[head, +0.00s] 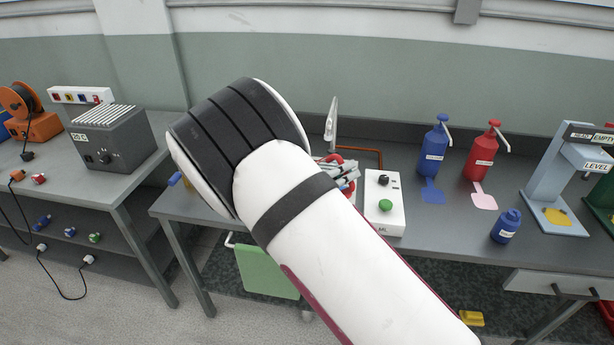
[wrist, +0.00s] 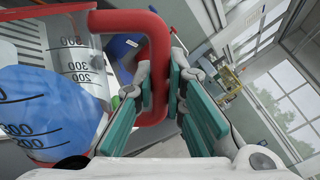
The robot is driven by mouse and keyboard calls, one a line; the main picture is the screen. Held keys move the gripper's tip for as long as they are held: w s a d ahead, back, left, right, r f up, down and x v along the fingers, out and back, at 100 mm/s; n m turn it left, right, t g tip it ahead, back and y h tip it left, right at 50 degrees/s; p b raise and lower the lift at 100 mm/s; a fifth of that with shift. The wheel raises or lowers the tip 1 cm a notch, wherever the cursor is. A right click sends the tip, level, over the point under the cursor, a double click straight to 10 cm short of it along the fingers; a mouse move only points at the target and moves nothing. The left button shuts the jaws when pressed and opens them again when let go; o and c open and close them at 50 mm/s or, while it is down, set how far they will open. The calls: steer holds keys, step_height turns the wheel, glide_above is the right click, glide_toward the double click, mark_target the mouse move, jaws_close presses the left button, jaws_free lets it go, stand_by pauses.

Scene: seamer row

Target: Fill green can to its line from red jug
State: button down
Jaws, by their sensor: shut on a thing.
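The red jug shows in the wrist view by its thick red handle (wrist: 157,60) and a clear wall with a printed scale (wrist: 75,60). My gripper (wrist: 165,85) is shut on the handle, with a teal-padded finger on each side. In the head view, my gripper (head: 345,173) shows only partly beside my arm, with a bit of red near it. My arm hides most of the jug there. I cannot tell the jug's tilt or its level. I cannot make out a green can in either view.
A blue-filled scaled vessel (wrist: 40,110) is close at lower left in the wrist view. On the bench stand a white control box (head: 384,215), a blue pump bottle (head: 434,150), a red one (head: 481,155), a small blue bottle (head: 506,226) and a level stand (head: 560,180).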

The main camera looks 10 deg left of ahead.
steer(key=shift+w+a+r+n+p, duration=0.4)
steer(key=shift+n+p, duration=0.15)
steer(key=shift+n, duration=0.25)
stand_by(1.9)
